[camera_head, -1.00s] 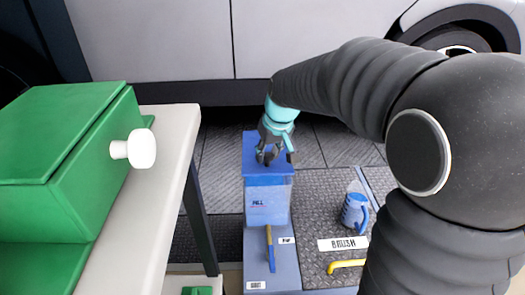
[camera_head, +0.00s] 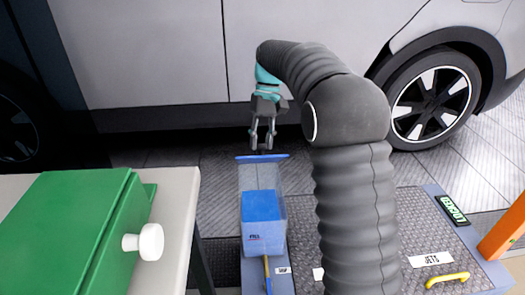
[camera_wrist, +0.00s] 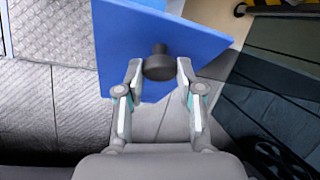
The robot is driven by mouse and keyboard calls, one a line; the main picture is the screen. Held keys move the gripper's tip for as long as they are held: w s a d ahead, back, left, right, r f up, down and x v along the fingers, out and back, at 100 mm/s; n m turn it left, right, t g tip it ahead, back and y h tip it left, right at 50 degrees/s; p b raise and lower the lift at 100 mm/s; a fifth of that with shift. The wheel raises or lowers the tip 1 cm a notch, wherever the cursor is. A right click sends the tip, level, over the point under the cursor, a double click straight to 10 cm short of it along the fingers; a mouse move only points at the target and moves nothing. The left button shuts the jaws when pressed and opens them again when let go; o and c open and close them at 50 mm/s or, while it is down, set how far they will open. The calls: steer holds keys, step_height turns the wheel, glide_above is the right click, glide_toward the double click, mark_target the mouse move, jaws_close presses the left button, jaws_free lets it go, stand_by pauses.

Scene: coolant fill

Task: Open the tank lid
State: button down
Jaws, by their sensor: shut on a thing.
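The tank (camera_head: 264,238) is a pale box with a label on its front and a blue surface showing inside a see-through upper part. Its blue lid (camera_head: 262,157) shows as a thin strip above the tank's far end, raised off the blue part. My gripper (camera_head: 262,147) is just above that strip. In the wrist view, my gripper (camera_wrist: 159,80) is shut on the black knob (camera_wrist: 159,64) of the lid, and the blue lid plate (camera_wrist: 125,45) lies tilted behind it. The hinge is not clear to see.
A green box with a white knob (camera_head: 149,242) stands on a pale table (camera_head: 178,220) at left. A grey car (camera_head: 160,60) is close behind the gripper. A yellow handle (camera_head: 447,279) and an orange post (camera_head: 505,228) are at right.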

steer(key=shift+w+r+g, duration=0.35)
steer(key=shift+w, duration=0.25)
steer(key=shift+w+r+g, duration=0.3)
steer(key=shift+w+g, duration=0.05)
steer(key=shift+w, duration=0.2)
steer(key=c, duration=0.7)
jaws_free()
steer(key=shift+c, duration=0.2)
